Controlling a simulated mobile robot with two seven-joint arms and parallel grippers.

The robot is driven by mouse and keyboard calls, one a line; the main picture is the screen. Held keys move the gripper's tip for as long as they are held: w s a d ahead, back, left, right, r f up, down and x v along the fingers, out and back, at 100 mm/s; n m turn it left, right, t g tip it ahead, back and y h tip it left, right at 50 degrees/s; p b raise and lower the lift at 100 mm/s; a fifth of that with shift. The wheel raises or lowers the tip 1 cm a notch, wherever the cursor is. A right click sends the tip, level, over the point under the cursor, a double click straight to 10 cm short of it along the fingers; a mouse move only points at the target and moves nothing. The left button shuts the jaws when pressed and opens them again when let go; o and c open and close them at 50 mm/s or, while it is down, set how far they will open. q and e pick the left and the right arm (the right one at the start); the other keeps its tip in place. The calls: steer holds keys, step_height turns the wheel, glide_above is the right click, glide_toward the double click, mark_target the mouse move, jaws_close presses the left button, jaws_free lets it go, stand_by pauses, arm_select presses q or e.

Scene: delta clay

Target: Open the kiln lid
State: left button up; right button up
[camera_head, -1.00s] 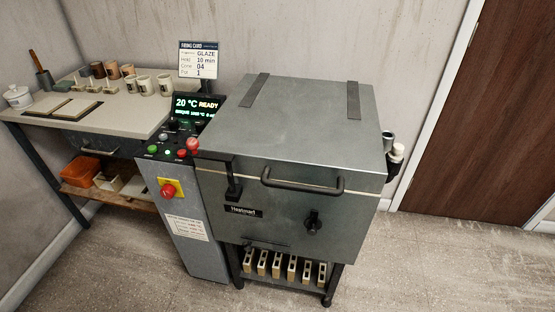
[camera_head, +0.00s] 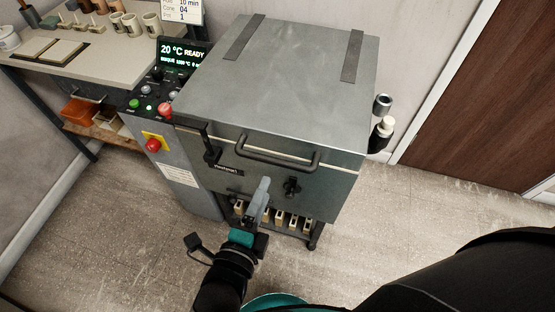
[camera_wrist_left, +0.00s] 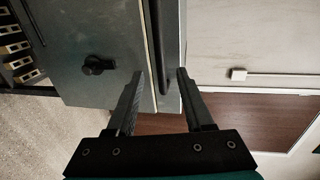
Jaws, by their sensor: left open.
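The grey kiln (camera_head: 325,195) stands in the middle of the head view with its flat lid (camera_head: 290,85) closed. A dark bar handle (camera_head: 278,161) runs along the lid's front edge. A dark latch-like piece (camera_head: 209,148) sits at the front left. My left gripper (camera_head: 262,186) is open and empty in front of the kiln, below the handle in the picture. In the left wrist view, the handle (camera_wrist_left: 158,45) shows between the spread fingertips (camera_wrist_left: 160,75); I cannot tell how far beyond them it is. My right gripper is out of view.
The control panel with a READY display (camera_head: 186,54) and red stop button (camera_head: 153,145) adjoins the kiln on the left. A work table (camera_head: 90,70) with cups stands further left. A brown door (camera_head: 490,100) is at right. The floor in front is open.

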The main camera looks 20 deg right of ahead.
mark_target(276, 164)
arm_select(q)
steer(key=b+x, duration=0.2)
steer(key=x, duration=0.8)
steer(key=shift+w+d, duration=0.1)
steer(key=shift+w, duration=0.05)
steer(key=c, duration=0.3)
jaws_close()
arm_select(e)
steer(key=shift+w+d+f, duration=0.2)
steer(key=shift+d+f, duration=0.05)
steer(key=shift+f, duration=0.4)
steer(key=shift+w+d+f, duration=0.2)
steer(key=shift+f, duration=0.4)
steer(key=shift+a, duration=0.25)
